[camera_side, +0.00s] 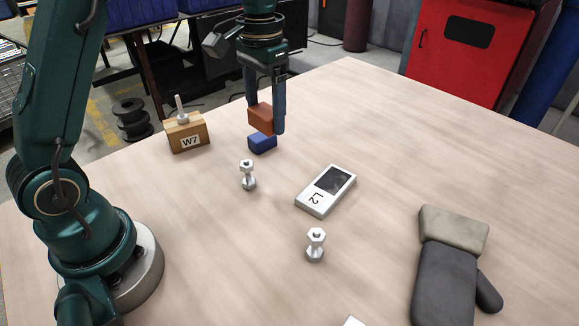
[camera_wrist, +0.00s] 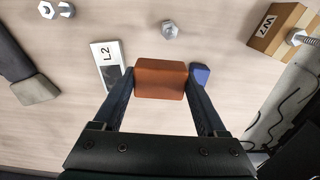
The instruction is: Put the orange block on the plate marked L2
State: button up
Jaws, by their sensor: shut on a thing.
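The orange block (camera_side: 260,116) is between the fingers of my gripper (camera_side: 266,120), which is shut on it. In the wrist view the orange block (camera_wrist: 161,78) sits between the two fingertips. A blue block (camera_side: 262,143) is just below it in the side view; I cannot tell whether they touch. The blue block (camera_wrist: 201,74) shows beside the right finger in the wrist view. The plate marked L2 (camera_side: 318,201) is white with a dark panel and lies nearer the side camera, to the right.
Two bolts (camera_side: 248,175) (camera_side: 315,245) stand on the table on either side of the plate. A grey glove (camera_side: 446,280) lies at the right front. The table's right back is clear.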

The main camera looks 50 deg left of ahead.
send_over(317, 194)
notch_tip(317, 194, down, 7)
jog(key=shift+r, duration=0.15)
jog(key=shift+f, duration=1.95)
jog(key=shift+f, duration=0.1)
jog(key=o, duration=1.4)
jog(key=shift+o, duration=0.2)
